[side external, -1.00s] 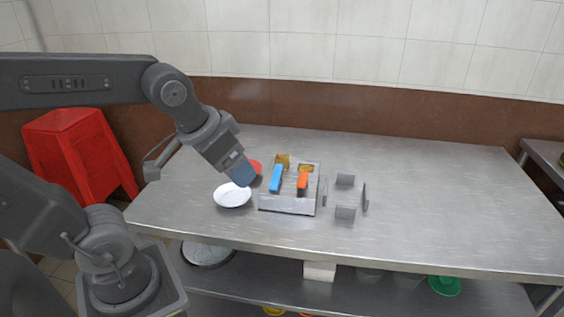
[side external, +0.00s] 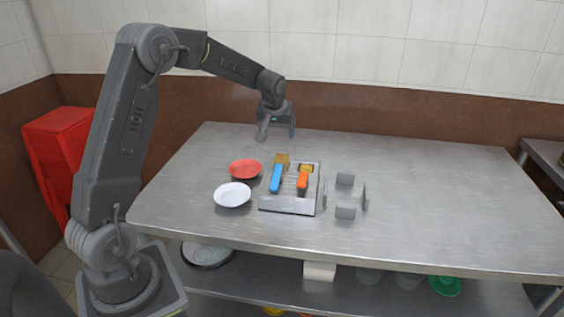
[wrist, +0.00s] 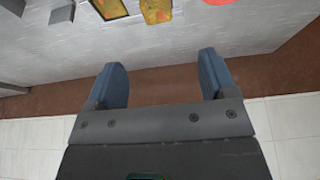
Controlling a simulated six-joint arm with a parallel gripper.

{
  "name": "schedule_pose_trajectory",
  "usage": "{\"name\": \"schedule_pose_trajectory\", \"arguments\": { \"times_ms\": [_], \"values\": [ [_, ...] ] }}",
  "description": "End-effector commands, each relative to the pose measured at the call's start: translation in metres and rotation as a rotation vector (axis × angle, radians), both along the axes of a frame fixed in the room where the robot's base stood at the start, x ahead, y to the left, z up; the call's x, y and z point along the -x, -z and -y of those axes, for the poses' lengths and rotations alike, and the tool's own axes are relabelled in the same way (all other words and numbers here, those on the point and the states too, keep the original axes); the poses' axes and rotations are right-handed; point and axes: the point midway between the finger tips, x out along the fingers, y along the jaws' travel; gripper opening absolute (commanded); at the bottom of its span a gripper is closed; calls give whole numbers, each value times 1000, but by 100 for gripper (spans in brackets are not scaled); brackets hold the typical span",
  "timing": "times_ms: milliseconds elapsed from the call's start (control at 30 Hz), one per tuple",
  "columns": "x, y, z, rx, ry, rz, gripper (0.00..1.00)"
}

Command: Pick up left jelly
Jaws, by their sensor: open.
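The left jelly (side external: 283,161) is an amber block at the back of the metal tray (side external: 288,204). It also shows at the top of the wrist view (wrist: 156,10), partly cut off. A second yellow-amber jelly (side external: 306,168) sits to its right in a compartment of the tray, and it shows in the wrist view (wrist: 110,8) as well. My gripper (side external: 276,135) is open and empty, above the table's back part, behind and above the left jelly. In the wrist view its two blue-grey fingers (wrist: 162,70) are apart with nothing between them.
A blue block (side external: 276,178) and an orange block (side external: 302,180) lie on the tray. A red plate (side external: 246,169) and a white plate (side external: 232,195) stand to its left. Grey upright plates (side external: 345,212) stand to its right. The table's right side is clear.

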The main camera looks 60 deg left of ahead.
Motion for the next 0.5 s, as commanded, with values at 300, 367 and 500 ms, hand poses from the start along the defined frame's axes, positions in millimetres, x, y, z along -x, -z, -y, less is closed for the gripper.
{"name": "schedule_pose_trajectory", "arguments": {
  "times_ms": [300, 367, 500],
  "values": [
    [-15, 54, -15, 2, 0, -3, 77],
    [-17, 63, -17, 2, 0, -3, 77],
    [-21, 74, -21, 0, 1, -1, 77]
  ]
}}
